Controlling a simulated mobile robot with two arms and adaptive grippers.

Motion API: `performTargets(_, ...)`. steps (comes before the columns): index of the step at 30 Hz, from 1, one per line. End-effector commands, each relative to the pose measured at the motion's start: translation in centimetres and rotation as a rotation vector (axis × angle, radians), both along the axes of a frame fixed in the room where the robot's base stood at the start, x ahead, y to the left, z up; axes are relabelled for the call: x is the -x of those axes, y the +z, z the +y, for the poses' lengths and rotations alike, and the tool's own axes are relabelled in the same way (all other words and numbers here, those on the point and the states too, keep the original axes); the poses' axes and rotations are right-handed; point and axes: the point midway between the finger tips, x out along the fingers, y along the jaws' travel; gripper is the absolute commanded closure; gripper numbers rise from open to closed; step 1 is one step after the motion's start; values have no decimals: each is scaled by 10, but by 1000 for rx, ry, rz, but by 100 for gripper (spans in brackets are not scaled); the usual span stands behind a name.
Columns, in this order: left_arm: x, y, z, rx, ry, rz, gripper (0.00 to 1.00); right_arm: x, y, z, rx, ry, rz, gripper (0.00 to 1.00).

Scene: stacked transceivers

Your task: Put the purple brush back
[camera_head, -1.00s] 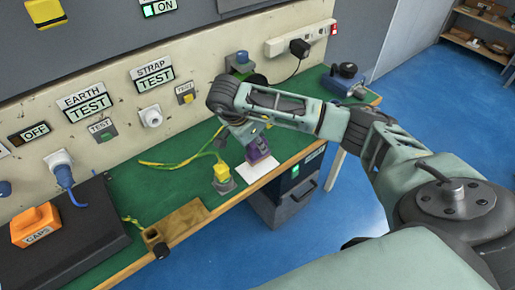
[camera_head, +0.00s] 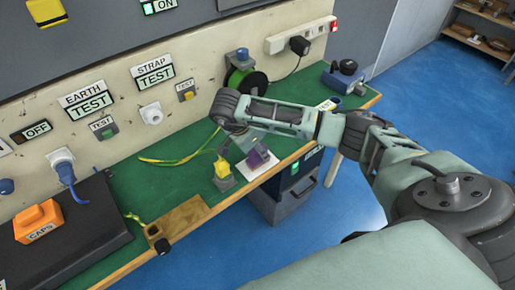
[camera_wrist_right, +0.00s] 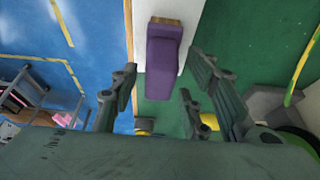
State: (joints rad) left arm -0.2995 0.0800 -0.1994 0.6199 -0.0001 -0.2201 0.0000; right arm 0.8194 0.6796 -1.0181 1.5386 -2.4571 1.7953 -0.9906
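The purple brush (camera_head: 257,158) is on the white sheet (camera_head: 243,174) near the front edge of the green bench. The right wrist view shows the brush (camera_wrist_right: 163,62) lengthwise along the sheet (camera_wrist_right: 190,22), with a brown end (camera_wrist_right: 165,20). My right gripper (camera_head: 238,146) is just above and beside it, pointing down. In the right wrist view its fingers (camera_wrist_right: 160,90) are spread on both sides of the brush's near end, with gaps visible. Whether the brush rests fully on the sheet is hard to tell. My left gripper is not in view.
A grey box with a yellow button (camera_head: 222,170) stands close left of the gripper. A green reel (camera_head: 250,84) and a blue device (camera_head: 345,78) are at the back. A wooden block (camera_head: 180,219) and black case (camera_head: 70,235) are left. A yellow-green cable (camera_head: 180,158) crosses the bench.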

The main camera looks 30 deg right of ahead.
Motion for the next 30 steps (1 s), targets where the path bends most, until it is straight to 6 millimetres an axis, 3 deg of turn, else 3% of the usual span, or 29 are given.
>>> performTargets(11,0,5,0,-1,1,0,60,1,2,1,-2,-1,3,57)
performTargets(22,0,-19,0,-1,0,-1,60,4,55,30,0,2,-4,57)
performTargets(30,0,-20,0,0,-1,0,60,6,71,36,0,0,0,57)
